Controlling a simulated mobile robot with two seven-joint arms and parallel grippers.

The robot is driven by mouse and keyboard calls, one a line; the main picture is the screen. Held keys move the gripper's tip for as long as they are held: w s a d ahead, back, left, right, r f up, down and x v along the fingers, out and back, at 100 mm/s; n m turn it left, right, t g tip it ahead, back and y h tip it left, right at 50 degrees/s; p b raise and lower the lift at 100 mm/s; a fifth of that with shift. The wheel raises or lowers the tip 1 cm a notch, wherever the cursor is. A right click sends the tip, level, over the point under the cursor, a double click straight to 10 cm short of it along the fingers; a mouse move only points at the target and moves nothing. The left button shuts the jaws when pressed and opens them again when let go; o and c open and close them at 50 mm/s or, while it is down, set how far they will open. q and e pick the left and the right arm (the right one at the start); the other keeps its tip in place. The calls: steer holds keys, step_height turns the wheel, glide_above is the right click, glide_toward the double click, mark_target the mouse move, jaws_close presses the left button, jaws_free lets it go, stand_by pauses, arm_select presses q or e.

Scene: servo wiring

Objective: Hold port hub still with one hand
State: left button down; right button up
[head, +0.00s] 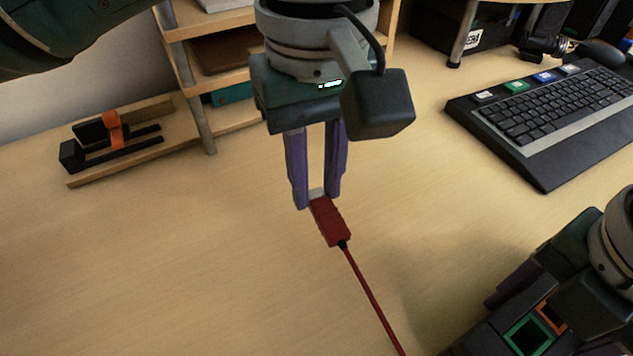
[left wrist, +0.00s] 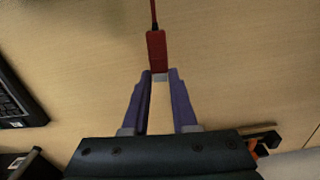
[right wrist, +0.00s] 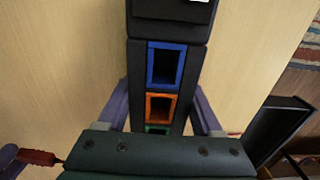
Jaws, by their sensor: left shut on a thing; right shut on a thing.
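My left gripper (head: 317,197) is shut on the pale tip end of a red plug (head: 331,222). A red cable runs from the plug's other end. The plug also shows between the fingertips in the left wrist view (left wrist: 156,50). The dark port hub (right wrist: 167,24) stands between the fingers of my right gripper (right wrist: 160,95), which is shut on it. The hub has blue (right wrist: 166,65), orange (right wrist: 160,107) and green (right wrist: 156,129) framed openings, which look empty.
A keyboard (head: 545,130) with coloured keys lies at the right. A small wooden stand (head: 130,140) with black parts and an orange band is at the left. Wooden shelves (head: 220,60) stand behind my left gripper.

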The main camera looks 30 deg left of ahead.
stand_by(0.3)
steer(key=o, duration=1.6)
steer(key=shift+c, duration=0.2)
steer(key=shift+r, duration=0.1)
